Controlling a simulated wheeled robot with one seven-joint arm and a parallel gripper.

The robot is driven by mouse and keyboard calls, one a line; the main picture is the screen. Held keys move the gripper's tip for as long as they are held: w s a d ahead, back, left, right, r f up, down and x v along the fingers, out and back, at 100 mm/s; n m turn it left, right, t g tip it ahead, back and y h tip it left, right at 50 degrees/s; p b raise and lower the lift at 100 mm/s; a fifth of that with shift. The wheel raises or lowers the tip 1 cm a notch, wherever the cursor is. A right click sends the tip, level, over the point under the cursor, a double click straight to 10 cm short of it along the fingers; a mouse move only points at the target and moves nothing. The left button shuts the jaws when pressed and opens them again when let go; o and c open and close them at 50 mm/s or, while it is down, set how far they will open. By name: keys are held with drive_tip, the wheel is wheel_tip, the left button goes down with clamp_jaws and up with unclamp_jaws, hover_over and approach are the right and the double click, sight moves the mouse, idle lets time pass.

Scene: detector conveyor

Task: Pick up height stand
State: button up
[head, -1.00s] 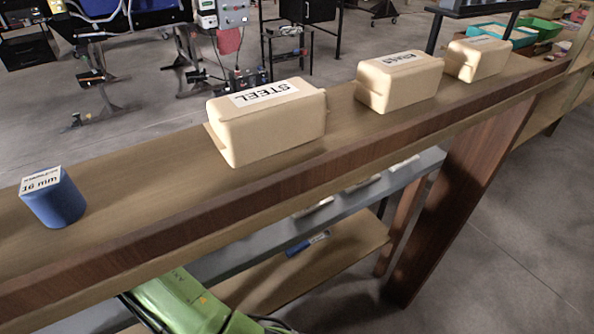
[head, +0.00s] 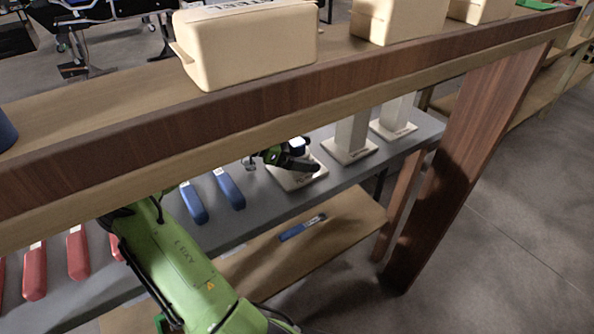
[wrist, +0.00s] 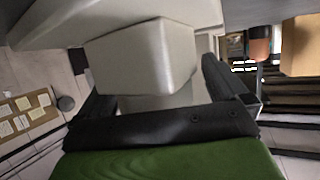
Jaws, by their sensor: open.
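Several pale height stands, each an upright post on a square base, are on the grey middle shelf in the head view. The nearest stand (head: 292,181) shows mainly its base, since my gripper hides most of its post. A second stand (head: 350,138) and a third stand (head: 394,122) are farther right. My gripper (head: 303,156) is open at the nearest stand. In the wrist view, a pale post (wrist: 145,58) lies between the two dark fingers of my gripper (wrist: 165,95), with its base behind. Whether the fingers touch it cannot be told.
The wooden top shelf (head: 200,148) runs close above my arm and carries beige blocks (head: 250,45). Blue bars (head: 230,190) and red bars (head: 77,252) lie left on the grey shelf. A wooden lower shelf (head: 345,235) holds a blue bar (head: 302,228).

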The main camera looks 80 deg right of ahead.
drive_tip(key=c, duration=1.1)
drive_tip(key=shift+r, duration=0.1)
